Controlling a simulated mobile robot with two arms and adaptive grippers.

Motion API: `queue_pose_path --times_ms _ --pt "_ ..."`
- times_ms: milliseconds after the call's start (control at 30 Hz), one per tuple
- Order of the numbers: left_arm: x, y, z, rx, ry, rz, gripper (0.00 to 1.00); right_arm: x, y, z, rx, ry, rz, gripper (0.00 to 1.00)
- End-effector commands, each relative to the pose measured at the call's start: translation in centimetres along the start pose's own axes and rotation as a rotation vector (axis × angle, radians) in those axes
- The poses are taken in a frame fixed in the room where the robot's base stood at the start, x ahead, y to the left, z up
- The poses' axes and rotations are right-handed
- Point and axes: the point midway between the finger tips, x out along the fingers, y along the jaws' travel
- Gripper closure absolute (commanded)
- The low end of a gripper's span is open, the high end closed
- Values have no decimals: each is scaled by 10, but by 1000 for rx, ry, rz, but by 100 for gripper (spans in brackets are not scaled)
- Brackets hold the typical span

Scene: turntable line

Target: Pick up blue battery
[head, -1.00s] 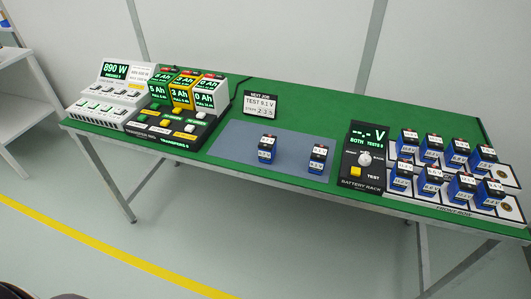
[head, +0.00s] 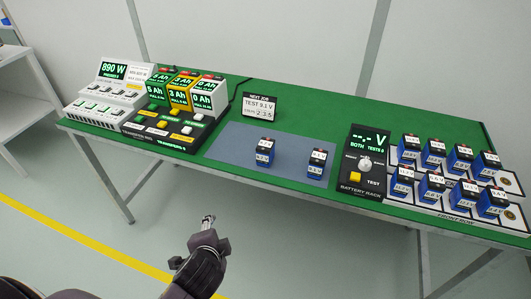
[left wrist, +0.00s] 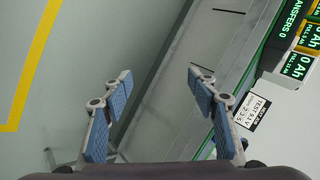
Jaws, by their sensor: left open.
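Two blue batteries stand upright on the grey mat (head: 225,148) in the head view, a left one (head: 264,156) and a right one (head: 316,166). Several more blue batteries (head: 432,187) stand in two rows in the rack (head: 420,206) at the right. My left gripper (head: 208,220) is in front of the table's near edge, apart from all batteries. In the left wrist view its fingers (left wrist: 158,85) are spread with nothing between them. My right gripper is in neither view.
A black tester (head: 349,188) with a knob and yellow button stands left of the rack. A small sign (head: 261,107) stands behind the mat. A white panel (head: 105,93) and a black transfer unit (head: 150,128) with coloured packs fill the left end.

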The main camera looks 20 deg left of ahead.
Motion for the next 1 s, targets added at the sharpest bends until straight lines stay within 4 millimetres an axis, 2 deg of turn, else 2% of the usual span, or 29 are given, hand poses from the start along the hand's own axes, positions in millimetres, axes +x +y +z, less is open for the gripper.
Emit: queue_pose_path --times_ms 33,167,200,300,400,500,667,1000 --pt "7 -22 -10 130 15 -84 46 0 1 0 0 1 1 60" --pt "20 -80 -48 561 28 -340 46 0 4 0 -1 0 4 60" --pt "22 -97 -64 720 21 -429 46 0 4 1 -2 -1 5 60" --pt "24 -127 -105 1118 -19 -638 46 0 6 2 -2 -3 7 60" --pt "24 -139 -139 1448 -74 -803 46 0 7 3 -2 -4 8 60" --pt "24 -141 -162 1681 -124 -914 46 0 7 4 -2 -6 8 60" --pt "26 -141 -179 1849 -166 -993 46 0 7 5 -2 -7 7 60" --pt "50 -161 -196 1859 -171 -997 46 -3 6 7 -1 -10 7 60"
